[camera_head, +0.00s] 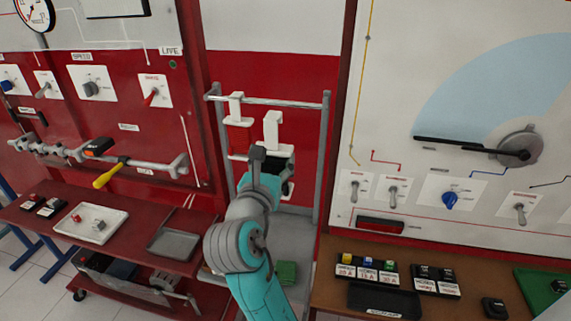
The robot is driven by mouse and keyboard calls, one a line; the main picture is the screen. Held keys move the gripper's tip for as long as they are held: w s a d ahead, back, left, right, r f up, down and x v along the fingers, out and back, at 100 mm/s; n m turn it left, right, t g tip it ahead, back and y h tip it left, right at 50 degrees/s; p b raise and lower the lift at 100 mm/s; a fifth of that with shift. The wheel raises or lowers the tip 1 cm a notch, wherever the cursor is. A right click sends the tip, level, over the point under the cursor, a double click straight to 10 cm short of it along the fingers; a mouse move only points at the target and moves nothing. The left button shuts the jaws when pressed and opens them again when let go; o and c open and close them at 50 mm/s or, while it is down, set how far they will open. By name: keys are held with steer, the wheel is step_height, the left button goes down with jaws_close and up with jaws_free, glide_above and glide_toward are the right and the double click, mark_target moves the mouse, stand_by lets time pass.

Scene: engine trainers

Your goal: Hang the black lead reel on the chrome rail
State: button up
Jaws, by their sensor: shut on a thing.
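The chrome rail (285,102) runs level between two grey posts in the middle of the head view. A white hooked holder (236,110) with a red part hangs on its left portion. A second white hooked holder (272,125) stands up just beyond my gripper (270,160), its top close to the rail. I cannot tell whether it touches the rail. Black parts of the lead reel (283,151) show below this holder. My gripper is shut on the reel; my wrist hides the fingers and much of the reel.
A lower crossbar joins the posts behind my gripper. On the left are a red panel with switches, a tool rail with a yellow-handled tool (108,177) and a red cart with trays (95,223). On the right are a white trainer board (400,100) and a brown bench with labelled blocks.

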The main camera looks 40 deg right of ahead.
steer(key=f+x, duration=0.2)
steer(key=x, duration=1.4)
stand_by(1.3)
steer(key=o, duration=1.3)
steer(key=shift+o, duration=0.2)
steer(key=v, duration=1.2)
steer(key=shift+a+f, duration=0.1)
steer(key=shift+f, duration=0.1)
